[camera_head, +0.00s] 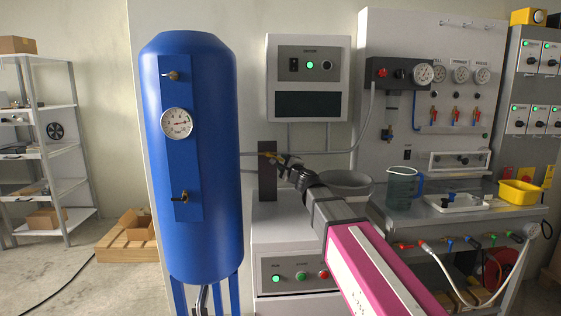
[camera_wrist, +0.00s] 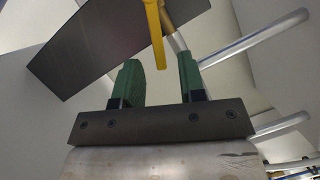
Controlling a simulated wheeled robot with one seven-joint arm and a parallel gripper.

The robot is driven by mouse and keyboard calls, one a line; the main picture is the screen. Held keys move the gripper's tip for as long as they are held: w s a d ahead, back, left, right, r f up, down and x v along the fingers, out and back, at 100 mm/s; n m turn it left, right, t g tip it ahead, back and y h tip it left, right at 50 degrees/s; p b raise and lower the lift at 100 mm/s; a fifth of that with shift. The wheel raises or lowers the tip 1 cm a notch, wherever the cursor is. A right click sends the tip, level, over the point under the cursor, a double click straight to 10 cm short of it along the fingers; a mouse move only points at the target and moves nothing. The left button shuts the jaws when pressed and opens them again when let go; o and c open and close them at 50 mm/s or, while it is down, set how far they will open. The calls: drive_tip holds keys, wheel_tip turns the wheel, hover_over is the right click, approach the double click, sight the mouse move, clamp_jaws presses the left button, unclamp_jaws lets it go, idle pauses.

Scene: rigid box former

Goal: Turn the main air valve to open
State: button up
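A valve with a yellow lever (camera_head: 267,155) sits on the pipe to the right of the blue tank, in front of a dark upright plate (camera_head: 267,187). In the wrist view the yellow lever (camera_wrist: 155,38) points down into the space between my fingertips, with a brass-coloured part (camera_wrist: 169,18) behind it. My gripper (camera_wrist: 159,66) is open, with one green finger on each side of the lever's lower end and a visible gap to each. In the head view my gripper (camera_head: 284,164) is small and dark at the valve, and partly hides it.
The blue tank (camera_head: 217,150) with a gauge stands close left of the valve. Grey pipes (camera_head: 320,152) run right of it. A grey control box (camera_head: 308,55) hangs above, and a cabinet (camera_head: 270,225) with lit buttons stands below. A bench with a jug (camera_head: 402,187) is at right.

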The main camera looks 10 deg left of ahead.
sight(281, 159)
drive_tip(key=x, duration=0.3)
drive_tip(key=shift+w, duration=0.1)
clamp_jaws()
drive_tip(key=shift+r, duration=0.1)
drive_tip(key=shift+d+r+n+g+h, duration=0.15)
drive_tip(key=shift+r+n+g, duration=0.3)
drive_tip(key=shift+n, duration=0.7)
drive_tip(key=shift+r+n+g+h, duration=0.25)
drive_tip(key=shift+r+n, duration=0.3)
drive_tip(key=shift+n, duration=0.6)
